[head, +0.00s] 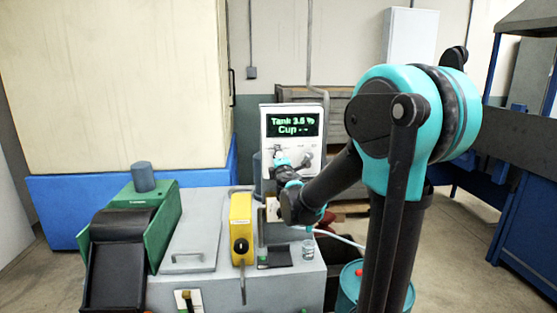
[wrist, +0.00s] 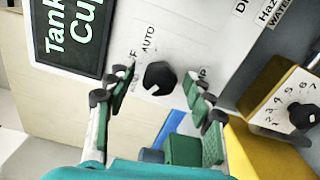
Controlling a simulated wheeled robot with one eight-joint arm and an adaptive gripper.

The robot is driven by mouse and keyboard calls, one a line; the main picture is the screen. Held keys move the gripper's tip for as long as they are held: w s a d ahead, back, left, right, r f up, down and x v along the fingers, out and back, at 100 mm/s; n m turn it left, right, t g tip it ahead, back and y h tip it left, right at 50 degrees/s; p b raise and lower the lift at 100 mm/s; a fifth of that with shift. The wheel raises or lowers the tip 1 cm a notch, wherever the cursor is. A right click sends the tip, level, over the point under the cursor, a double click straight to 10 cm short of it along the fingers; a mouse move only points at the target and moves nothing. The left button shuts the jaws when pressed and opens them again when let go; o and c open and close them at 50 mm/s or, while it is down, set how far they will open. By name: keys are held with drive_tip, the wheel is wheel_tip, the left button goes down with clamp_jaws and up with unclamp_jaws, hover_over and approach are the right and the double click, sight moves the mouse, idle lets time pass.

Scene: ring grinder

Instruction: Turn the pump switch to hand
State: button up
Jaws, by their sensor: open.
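The white control box (head: 292,135) stands behind the grey tank, with a green-lit display reading "Tank 3.6 %" and "Cup - -". In the wrist view a black round knob (wrist: 159,76) is on its white panel, below the display. "AUTO" is printed beside the knob; other lettering around it is partly hidden, and the knob's pointer direction is unclear. My gripper (wrist: 161,84) is open, its two fingers on either side of the knob and apart from it. In the head view my gripper (head: 284,168) is in front of the box's lower part and hides some of it.
A yellow box (head: 241,225) with a numbered dial stands on the grey tank (head: 195,235). A green unit (head: 160,215) is at left. A teal drum (head: 350,285) stands on the right, near my arm.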

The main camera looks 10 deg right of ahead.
drive_tip(key=s, duration=1.1)
drive_tip(key=shift+s, duration=0.35)
